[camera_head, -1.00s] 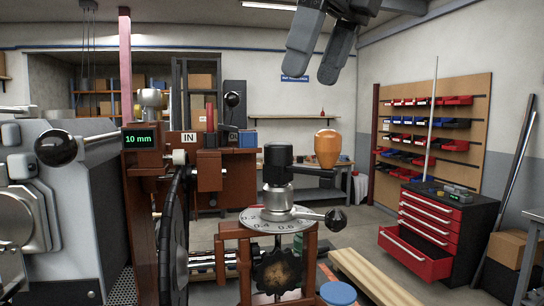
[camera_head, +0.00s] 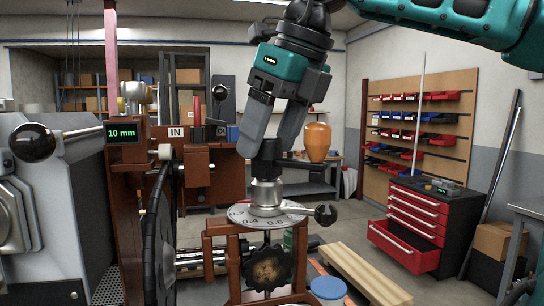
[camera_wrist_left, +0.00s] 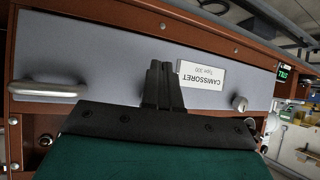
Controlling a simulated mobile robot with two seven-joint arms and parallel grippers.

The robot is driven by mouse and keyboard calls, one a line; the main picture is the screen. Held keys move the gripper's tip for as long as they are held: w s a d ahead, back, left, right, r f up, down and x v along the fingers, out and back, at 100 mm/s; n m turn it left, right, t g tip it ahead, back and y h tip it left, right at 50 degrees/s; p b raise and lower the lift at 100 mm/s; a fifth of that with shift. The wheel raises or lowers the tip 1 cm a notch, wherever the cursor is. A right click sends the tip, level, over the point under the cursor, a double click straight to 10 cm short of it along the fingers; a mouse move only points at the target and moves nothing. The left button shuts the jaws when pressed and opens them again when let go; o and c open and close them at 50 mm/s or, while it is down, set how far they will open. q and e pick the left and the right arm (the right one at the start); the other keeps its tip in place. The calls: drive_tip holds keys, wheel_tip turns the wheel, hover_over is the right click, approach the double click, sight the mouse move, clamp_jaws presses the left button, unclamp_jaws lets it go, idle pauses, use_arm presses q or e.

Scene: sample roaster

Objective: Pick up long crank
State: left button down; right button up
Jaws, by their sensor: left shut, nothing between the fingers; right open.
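The long crank has a black hub (camera_head: 268,150), a dark arm running right, and an orange grip (camera_head: 317,142) upright at its end. It sits on a metal post above a round numbered dial (camera_head: 250,217). My right gripper (camera_head: 267,148) is open, pointing down, with its grey fingers on either side of the hub's top; I cannot tell whether they touch it. My left gripper (camera_wrist_left: 163,68) shows only in the left wrist view. It is shut and empty, in front of a grey panel (camera_wrist_left: 110,50) with an upside-down label (camera_wrist_left: 201,76).
A short lever with a black ball knob (camera_head: 326,214) sticks out right at the dial. A red-brown frame with a dark wheel (camera_head: 160,240) stands left of it. A grey machine (camera_head: 60,230) fills the far left. A red tool cabinet (camera_head: 415,220) stands behind right.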

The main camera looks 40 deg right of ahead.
drive_tip(key=shift+x, duration=0.8)
drive_tip(key=shift+c, duration=0.4)
drive_tip(key=shift+r, duration=0.1)
clamp_jaws()
wheel_tip(320, 180, up, 10)
drive_tip(key=shift+f, duration=0.1)
